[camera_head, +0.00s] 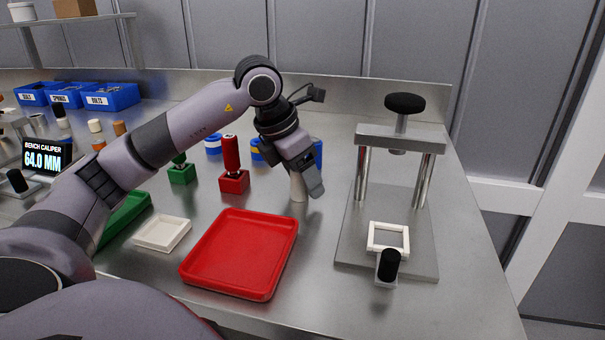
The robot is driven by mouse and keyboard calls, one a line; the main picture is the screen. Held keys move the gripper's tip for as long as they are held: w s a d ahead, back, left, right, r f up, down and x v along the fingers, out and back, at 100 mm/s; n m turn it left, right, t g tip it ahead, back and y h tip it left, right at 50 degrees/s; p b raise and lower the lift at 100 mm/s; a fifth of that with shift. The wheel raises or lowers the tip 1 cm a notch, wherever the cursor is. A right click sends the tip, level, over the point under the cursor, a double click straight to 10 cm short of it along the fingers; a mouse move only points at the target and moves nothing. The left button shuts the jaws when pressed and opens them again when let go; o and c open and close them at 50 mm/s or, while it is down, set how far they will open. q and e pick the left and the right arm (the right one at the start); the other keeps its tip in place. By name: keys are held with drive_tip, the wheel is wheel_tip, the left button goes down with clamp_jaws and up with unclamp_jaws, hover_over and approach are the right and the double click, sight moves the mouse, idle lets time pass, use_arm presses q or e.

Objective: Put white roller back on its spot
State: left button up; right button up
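My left gripper (300,181) reaches in from the left and points down behind the red tray. A pale, off-white cylinder (299,189), which looks like the white roller, is upright directly under the gripper, with its upper part hidden by the fingers. I cannot tell whether the fingers are closed on it, or whether its lower end touches the bench. No spot for the roller can be clearly made out. My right gripper is not in view.
The red tray (242,252) lies in front, with a small white tray (163,234) and a green tray (124,216) to its left. A red stamp-like block (233,181) stands left of the gripper. A metal press (401,135) stands to the right, with a white square frame (389,237) on its base.

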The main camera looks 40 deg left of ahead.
use_arm(q)
drive_tip(key=shift+r, duration=0.25)
drive_tip(key=p+v, duration=0.2)
drive_tip(key=v, duration=1)
drive_tip(key=shift+s, duration=0.1)
drive_tip(key=shift+f, duration=0.1)
